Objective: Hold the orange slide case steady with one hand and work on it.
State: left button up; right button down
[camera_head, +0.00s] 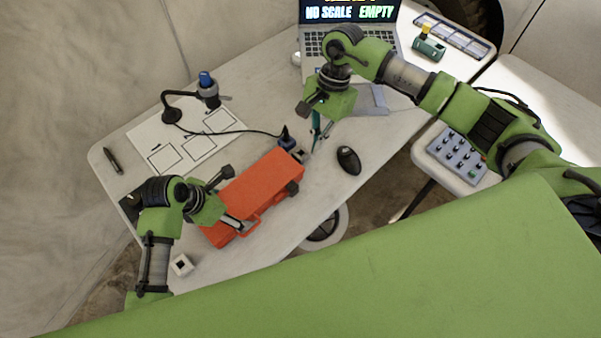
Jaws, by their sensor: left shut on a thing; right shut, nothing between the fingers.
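The orange slide case (258,187) lies closed on the white table, tilted across the picture, with a handle on its near long side. My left gripper (236,222) is shut on the slide case at its left part, near the handle. My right gripper (314,146) is above the table just past the case's right end, pointing down. Its fingers are shut and appear apart from the case. The exact contact of the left fingertips is too small to make out.
A black mouse (349,160) lies right of the case. A laptop (349,38) stands behind my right arm. A lamp-like device (207,90) and a marked white sheet (180,143) are at the back left. A small white cube (181,265) sits near the front edge. A pen (112,160) lies far left.

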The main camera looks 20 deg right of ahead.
aim_at(292, 189)
jog(key=d, duration=0.1)
jog(key=w+d+y, duration=0.1)
jog(key=d, duration=0.1)
jog(key=shift+w+d+r+m, duration=0.1)
jog(key=shift+w+r+m, duration=0.1)
jog(key=shift+m, duration=0.1)
jog(key=shift+f, duration=0.1)
jog(key=x, duration=1)
jog(key=shift+s+a, duration=0.2)
jog(key=shift+a, duration=0.05)
jog(key=shift+s+a, duration=0.2)
jog(key=shift+a, duration=0.4)
jog(key=shift+s+a, duration=0.25)
jog(key=shift+a, duration=0.3)
jog(key=shift+s+a, duration=0.3)
jog(key=shift+a, duration=0.25)
